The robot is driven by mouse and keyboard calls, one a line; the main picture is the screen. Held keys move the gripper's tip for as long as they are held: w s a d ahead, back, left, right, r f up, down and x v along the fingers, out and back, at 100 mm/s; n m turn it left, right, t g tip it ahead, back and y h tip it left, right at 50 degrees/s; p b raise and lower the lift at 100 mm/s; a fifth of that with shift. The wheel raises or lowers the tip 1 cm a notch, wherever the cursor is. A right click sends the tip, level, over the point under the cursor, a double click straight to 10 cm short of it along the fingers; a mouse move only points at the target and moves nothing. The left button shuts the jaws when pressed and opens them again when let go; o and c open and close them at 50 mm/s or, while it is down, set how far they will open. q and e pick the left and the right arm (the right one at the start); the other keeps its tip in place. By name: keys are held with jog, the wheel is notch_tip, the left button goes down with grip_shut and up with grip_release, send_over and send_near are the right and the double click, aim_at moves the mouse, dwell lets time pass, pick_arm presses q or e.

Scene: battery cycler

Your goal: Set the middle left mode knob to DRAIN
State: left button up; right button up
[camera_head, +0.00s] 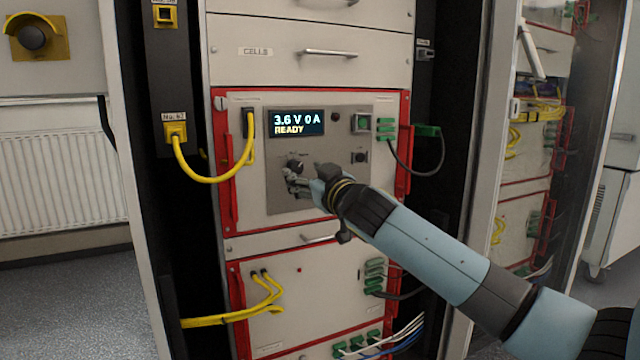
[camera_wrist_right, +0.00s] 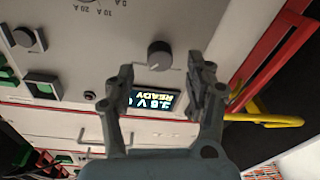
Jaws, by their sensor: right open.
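The middle left mode knob (camera_wrist_right: 159,55) is a dark round knob on the grey control panel (camera_head: 345,125). In the right wrist view it shows just beyond the fingers, roughly centred between them. In the head view the gripper covers much of its area below the display (camera_head: 296,123). My right gripper (camera_head: 296,181) is in front of the panel's lower left. Its two fingers show apart in the right wrist view (camera_wrist_right: 160,88), with nothing between their tips. I cannot tell if they touch the panel. The knob's setting and the DRAIN label are not readable. My left gripper is out of view.
The display reads 3.6 V 0 A READY. Another dark knob (camera_wrist_right: 28,39) and a green-lit switch (camera_wrist_right: 42,87) are on the panel. A red handle (camera_head: 403,150), yellow cables (camera_head: 212,180) and a green plug (camera_head: 427,131) flank the panel.

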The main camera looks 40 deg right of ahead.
jog(key=s+a, duration=0.1)
jog(key=s, duration=0.7)
jog(key=shift+s+a+f, duration=0.15)
jog(key=shift+a+f, duration=0.05)
jog(key=shift+f, duration=0.05)
jog(key=s+f+m+g+p, duration=0.1)
jog(key=s+f+g+p, duration=0.3)
jog(key=f, duration=0.7)
jog(key=s+d+f+m+g, duration=0.1)
jog(key=s+f+g, duration=0.1)
jog(key=s+f, duration=0.75)
jog(key=s+f+m+g+p, duration=0.1)
jog(key=s+f+g+p, duration=0.15)
jog(key=f, duration=1.05)
jog(key=s+a+f+g, duration=0.3)
jog(key=s+f, duration=0.3)
jog(key=s, duration=0.7)
jog(key=s+a+f+n+g+y+p, duration=0.1)
jog(key=s+a+f+g, duration=0.2)
jog(key=s+f, duration=0.4)
jog(key=s+a+f+n+g+y, duration=0.1)
jog(key=s+a+f+g, duration=0.2)
jog(key=s, duration=1.6)
notch_tip(320, 180, down, 4)
jog(key=shift+s+a+f, duration=0.1)
jog(key=shift+s+a, duration=0.1)
jog(key=shift+a, duration=0.2)
jog(key=shift+g, duration=0.25)
